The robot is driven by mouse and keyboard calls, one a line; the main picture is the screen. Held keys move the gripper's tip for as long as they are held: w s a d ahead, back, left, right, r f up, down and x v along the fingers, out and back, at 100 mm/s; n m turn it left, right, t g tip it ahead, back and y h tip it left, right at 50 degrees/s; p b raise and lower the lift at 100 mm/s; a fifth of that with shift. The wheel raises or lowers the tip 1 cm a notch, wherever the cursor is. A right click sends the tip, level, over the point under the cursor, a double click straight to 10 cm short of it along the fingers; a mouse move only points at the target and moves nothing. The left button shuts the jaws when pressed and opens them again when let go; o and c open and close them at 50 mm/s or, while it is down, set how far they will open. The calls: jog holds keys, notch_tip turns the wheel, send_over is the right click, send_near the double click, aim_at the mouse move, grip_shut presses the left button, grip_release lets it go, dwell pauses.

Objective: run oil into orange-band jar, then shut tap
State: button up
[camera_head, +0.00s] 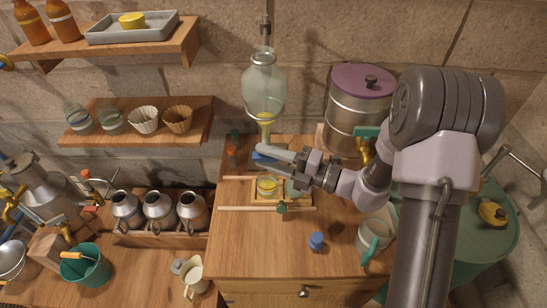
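A clear glass separating vessel (264,88) hangs upright at the back wall, with a yellow layer in its narrow lower end. A small glass jar (267,186) with a yellow-orange band or contents stands in a shallow wooden holder below it; I cannot tell band from oil. A second pale glass jar (294,189) is partly hidden beside it, under my gripper. My gripper (259,152) reaches left across the vessel's lower end, at a blue part (263,156) that may be the tap. The fingers hide the outlet, and whether they grip the blue part is unclear.
A metal pot with a purple lid (361,92) stands behind my arm. A blue cap (316,240) and a white cup with teal handle (374,236) are on the wooden bench. Metal cans (159,210) stand left. The bench front is mostly clear.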

jog(key=p+v, duration=0.4)
jog(key=v, duration=1.3)
jog(key=shift+d, duration=0.2)
jog(key=shift+f, duration=0.15)
jog(key=s+a+r+n+g+h, duration=0.35)
jog(key=s+a+n, duration=0.2)
jog(key=n, duration=0.55)
jog(key=s+a+r+n+g+h, duration=0.4)
jog(key=s+n, duration=0.3)
jog(key=n, duration=0.4)
jog(key=s+d+r+n+t+h, duration=0.1)
jog(key=r+n+t+h, duration=0.1)
jog(key=n, duration=0.5)
jog(key=s+d+r+n+t+h, duration=0.2)
jog(key=r+n+t+h, duration=0.1)
jog(key=n+h, duration=0.2)
jog(key=shift+d+r+n+b, duration=0.2)
jog(key=shift+d+n+b, duration=0.1)
jog(key=shift+n, duration=1.1)
